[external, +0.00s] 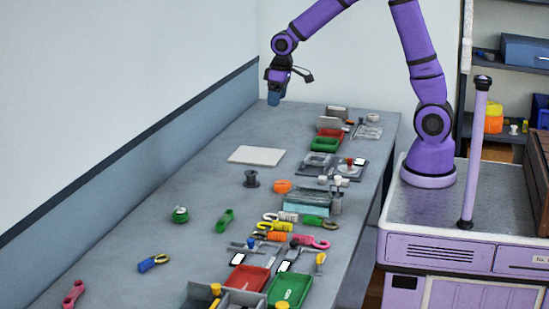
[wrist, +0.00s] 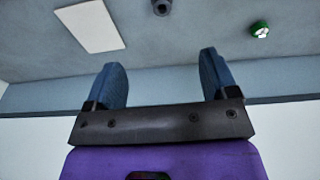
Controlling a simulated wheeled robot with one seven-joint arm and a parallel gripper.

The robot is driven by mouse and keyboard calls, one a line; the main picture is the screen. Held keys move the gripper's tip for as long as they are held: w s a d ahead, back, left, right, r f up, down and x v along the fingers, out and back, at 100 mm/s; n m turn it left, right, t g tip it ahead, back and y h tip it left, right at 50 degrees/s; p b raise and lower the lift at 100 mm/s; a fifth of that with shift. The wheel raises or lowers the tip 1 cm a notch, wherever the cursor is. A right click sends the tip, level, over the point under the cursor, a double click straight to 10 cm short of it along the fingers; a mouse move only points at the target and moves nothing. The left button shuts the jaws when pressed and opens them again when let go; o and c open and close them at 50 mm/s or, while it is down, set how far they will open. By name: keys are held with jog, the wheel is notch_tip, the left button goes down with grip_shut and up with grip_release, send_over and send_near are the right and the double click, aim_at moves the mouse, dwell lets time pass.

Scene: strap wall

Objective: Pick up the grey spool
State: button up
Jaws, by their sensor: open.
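The grey spool (external: 251,179) stands upright on the bench, right of the bench's middle line and just in front of a white board. In the wrist view the spool (wrist: 161,7) shows at the top edge, partly cut off by the frame. My gripper (external: 274,98) is above the far part of the bench, well apart from the spool, with its fingers pointing down. In the wrist view my gripper (wrist: 163,82) has its two blue fingers spread wide, with nothing between them.
A white board (external: 256,155) lies flat behind the spool. A green tape roll (external: 180,214) and a green strap (external: 225,220) lie nearer the camera. Red (external: 247,279) and green trays stand in front. A low blue wall runs along the left.

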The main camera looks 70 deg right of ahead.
jog(key=g, duration=0.2)
send_near(251, 176)
jog(key=d, duration=0.2)
notch_tip(251, 176, down, 6)
jog(key=shift+a+r, duration=0.1)
jog(key=shift+r, duration=0.05)
jog(key=shift+w+d+f, duration=0.1)
jog(key=shift+d+f, duration=0.05)
jog(key=shift+f, duration=1.2)
jog(key=shift+w+d+f, duration=0.1)
jog(key=shift+w+f, duration=0.05)
jog(key=shift+f, duration=1.2)
jog(key=c, duration=1)
